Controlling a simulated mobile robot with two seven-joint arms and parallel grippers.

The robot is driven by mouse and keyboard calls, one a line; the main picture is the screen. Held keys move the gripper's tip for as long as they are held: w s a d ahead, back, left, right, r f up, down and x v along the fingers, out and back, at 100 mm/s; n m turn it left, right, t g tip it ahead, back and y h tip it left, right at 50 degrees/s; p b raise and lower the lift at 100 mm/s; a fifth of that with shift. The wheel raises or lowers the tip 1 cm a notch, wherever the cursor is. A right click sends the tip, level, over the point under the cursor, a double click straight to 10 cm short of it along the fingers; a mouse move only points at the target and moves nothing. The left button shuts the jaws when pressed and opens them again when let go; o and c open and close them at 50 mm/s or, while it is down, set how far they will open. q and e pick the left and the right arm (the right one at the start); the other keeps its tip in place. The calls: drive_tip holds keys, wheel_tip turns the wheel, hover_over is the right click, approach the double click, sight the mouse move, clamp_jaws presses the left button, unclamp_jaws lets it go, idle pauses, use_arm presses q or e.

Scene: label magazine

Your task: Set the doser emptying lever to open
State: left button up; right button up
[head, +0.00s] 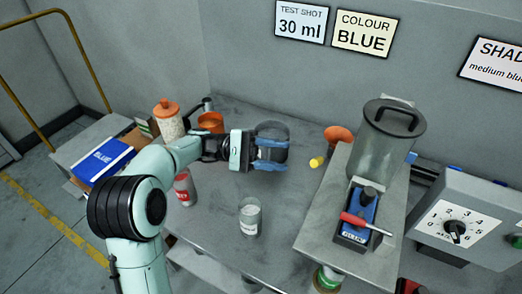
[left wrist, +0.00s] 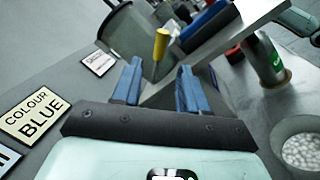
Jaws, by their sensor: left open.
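The doser has a large grey see-through hopper (head: 385,140) with a black handle on its lid, standing on a raised grey stand (head: 318,220) at the right. A yellow grip (head: 317,162) sticks out at the left side of the stand; it looks like the lever's end. A red-handled lever (head: 364,224) lies across the blue block (head: 354,235) in front of the hopper. My left gripper (head: 272,153) is open and empty, left of the yellow grip. In the left wrist view the yellow grip (left wrist: 161,45) stands ahead of the open fingers (left wrist: 157,88), not between them.
An orange funnel (head: 338,138) sits behind the yellow grip. A clear cup (head: 249,218) with white pellets stands in front of my left gripper. A red-labelled bottle (head: 185,188) stands left. A dial box (head: 462,222) is at the right. The front middle of the table is mostly clear.

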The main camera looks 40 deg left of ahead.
use_arm(q)
drive_tip(key=v, duration=0.4)
drive_tip(key=shift+a, duration=0.1)
idle(0.5)
